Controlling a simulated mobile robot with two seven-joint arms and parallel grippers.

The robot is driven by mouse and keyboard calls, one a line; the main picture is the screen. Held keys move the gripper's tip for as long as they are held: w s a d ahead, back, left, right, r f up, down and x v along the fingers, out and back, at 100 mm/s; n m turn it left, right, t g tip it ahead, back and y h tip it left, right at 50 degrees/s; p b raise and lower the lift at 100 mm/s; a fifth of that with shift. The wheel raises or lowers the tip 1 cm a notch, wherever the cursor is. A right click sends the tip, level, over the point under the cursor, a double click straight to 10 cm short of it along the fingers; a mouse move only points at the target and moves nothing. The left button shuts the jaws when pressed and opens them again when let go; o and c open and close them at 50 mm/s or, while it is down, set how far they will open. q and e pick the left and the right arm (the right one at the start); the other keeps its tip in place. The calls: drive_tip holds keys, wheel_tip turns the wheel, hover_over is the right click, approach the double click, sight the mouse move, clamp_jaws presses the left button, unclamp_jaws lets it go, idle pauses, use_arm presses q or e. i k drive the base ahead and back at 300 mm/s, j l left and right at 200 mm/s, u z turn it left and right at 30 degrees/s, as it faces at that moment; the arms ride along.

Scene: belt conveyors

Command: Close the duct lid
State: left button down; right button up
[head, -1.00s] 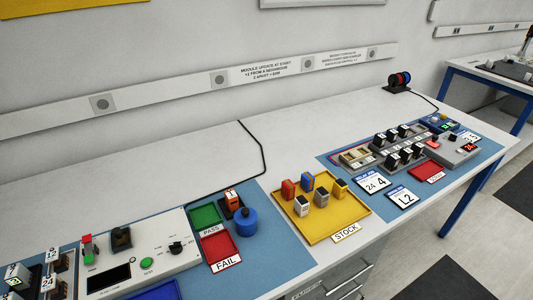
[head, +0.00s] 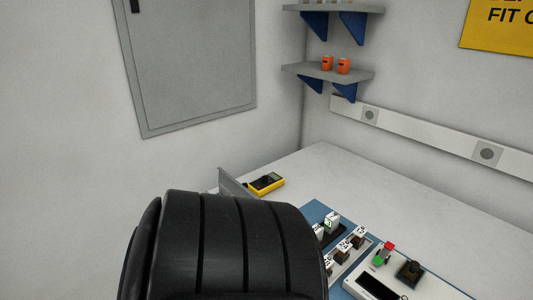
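A pale wall duct (head: 425,138) with grey sockets runs along the right wall above the bench. I cannot make out a separate or open duct lid on the part in view. A thin grey plate (head: 231,184) stands up at the bench's left edge, partly hidden behind a large black ribbed shape; I cannot tell whether it is a lid. Neither of my grippers is in view.
The black ribbed shape (head: 225,245), like a chair back, blocks the lower left. A yellow meter (head: 266,184), a control panel (head: 385,282) and small modules (head: 345,245) are on the bench. A grey wall cabinet (head: 190,65) and shelves (head: 328,72) are behind.

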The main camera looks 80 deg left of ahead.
sight(238, 189)
drive_tip(key=u, duration=2.9)
